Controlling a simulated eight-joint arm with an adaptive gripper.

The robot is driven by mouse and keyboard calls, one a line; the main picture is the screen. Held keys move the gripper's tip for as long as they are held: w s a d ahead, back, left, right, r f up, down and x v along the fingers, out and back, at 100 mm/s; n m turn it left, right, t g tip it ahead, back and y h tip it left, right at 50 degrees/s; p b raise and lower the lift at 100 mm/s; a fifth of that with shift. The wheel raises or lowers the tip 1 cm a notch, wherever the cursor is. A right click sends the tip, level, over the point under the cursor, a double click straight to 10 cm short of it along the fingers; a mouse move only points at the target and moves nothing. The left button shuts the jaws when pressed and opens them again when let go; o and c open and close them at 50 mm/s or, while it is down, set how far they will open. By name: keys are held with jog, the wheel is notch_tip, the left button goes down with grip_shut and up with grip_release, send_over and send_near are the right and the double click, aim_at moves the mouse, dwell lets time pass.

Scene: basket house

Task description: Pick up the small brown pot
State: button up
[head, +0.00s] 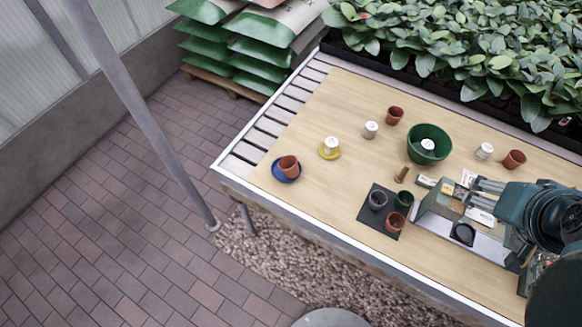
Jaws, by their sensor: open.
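Several small reddish-brown pots stand on the table; I cannot tell which one the task means. One brown pot (395,115) is at the back, left of a large green pot. Another brown pot (514,160) is at the right. A third brown pot (289,167) sits on a blue saucer (274,172) at the left. A fourth brown pot (395,222) is on a dark square tray (366,214) with a black pot and a green pot. My gripper (474,198) is open, above the grey-green box at the right, apart from all these pots.
A large green pot (425,147) holds a white-topped item. White cups (370,130) stand nearby, one on a yellow saucer (329,154). A box (436,218) with packets is under my gripper. Leafy plants (460,50) line the back.

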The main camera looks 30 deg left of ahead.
jog(key=shift+o, duration=0.5)
jog(key=shift+a, duration=0.1)
jog(key=w+a+f+n+g+y, duration=0.1)
jog(key=w+a+f+n, duration=0.15)
jog(key=a, duration=0.55)
jog(key=w+a+f+n+g, duration=0.2)
jog(key=w+a+n, duration=0.15)
jog(key=a, duration=0.55)
jog(key=w+a+f+n+g+y, duration=0.15)
jog(key=w+a, duration=0.25)
jog(key=a, duration=0.4)
jog(key=s+a+f+n+g+h, duration=0.1)
jog(key=s+a+f+n, duration=0.2)
jog(key=a+f, duration=0.6)
jog(key=s+a+f+n+g+h, duration=0.1)
jog(key=s+a+f+n, duration=0.2)
jog(key=a+f, duration=0.6)
jog(key=a, duration=0.9)
jog(key=shift+f+n+g, duration=0.2)
jog(key=shift+n+g, duration=0.15)
jog(key=shift+h, duration=0.25)
jog(key=shift+f+b, duration=0.35)
jog(key=shift+f, duration=0.9)
